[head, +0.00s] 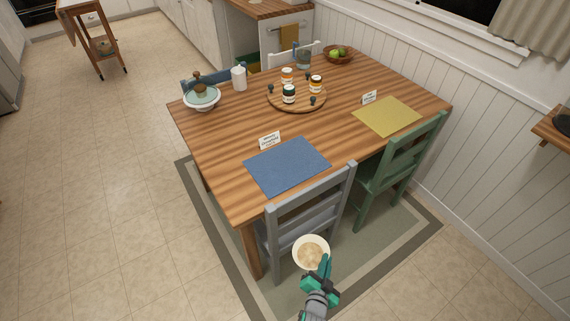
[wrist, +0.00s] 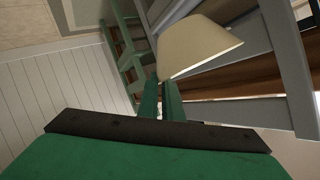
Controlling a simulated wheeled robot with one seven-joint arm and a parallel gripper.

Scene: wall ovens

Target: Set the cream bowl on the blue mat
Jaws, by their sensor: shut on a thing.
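The cream bowl (head: 311,251) is held by its rim in my gripper (head: 324,265), in front of the grey chair and short of the table. In the wrist view the bowl (wrist: 196,47) shows between and beyond the fingertips of my gripper (wrist: 161,84), which is shut on it. In the head view I look down into the bowl, and its inside looks empty. The blue mat (head: 287,165) lies flat and bare at the near left part of the wooden table, with a small white name card (head: 270,140) behind it.
The grey chair (head: 308,215) stands between my gripper and the table, its back near the mat. A green chair (head: 400,165) stands to the right, before a yellow mat (head: 387,116).

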